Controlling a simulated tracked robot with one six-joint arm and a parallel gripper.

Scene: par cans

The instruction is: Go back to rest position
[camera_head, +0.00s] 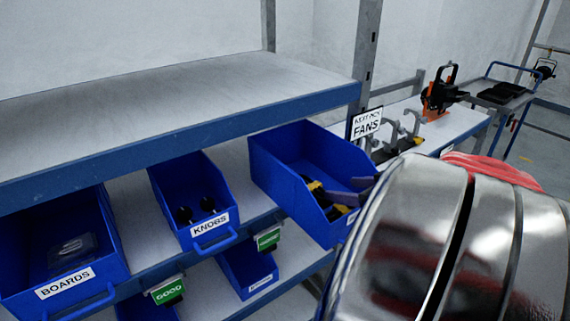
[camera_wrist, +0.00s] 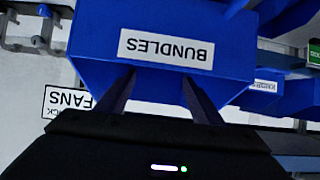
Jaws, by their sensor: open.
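My gripper (camera_wrist: 160,82) is open, its two dark fingers spread and nothing visible between them. In the wrist view the fingers point at the front of the blue BUNDLES bin (camera_wrist: 230,75), whose label appears upside down. In the head view the fingertips (camera_head: 348,190) show over the right front of the blue bin (camera_head: 275,165), which holds yellow-and-black items (camera_head: 337,212). The rest of the gripper is hidden behind my shiny arm. Whether the fingers touch the bin, I cannot tell.
Blue KNOBS bin (camera_head: 170,190) and BOARDS bin (camera_head: 105,240) stand to the left on the shelf. An upper shelf (camera_head: 200,90) with a blue edge and an upright post (camera_head: 365,60) are close by. A FANS sign (camera_head: 366,124) and a cart (camera_head: 505,95) are behind.

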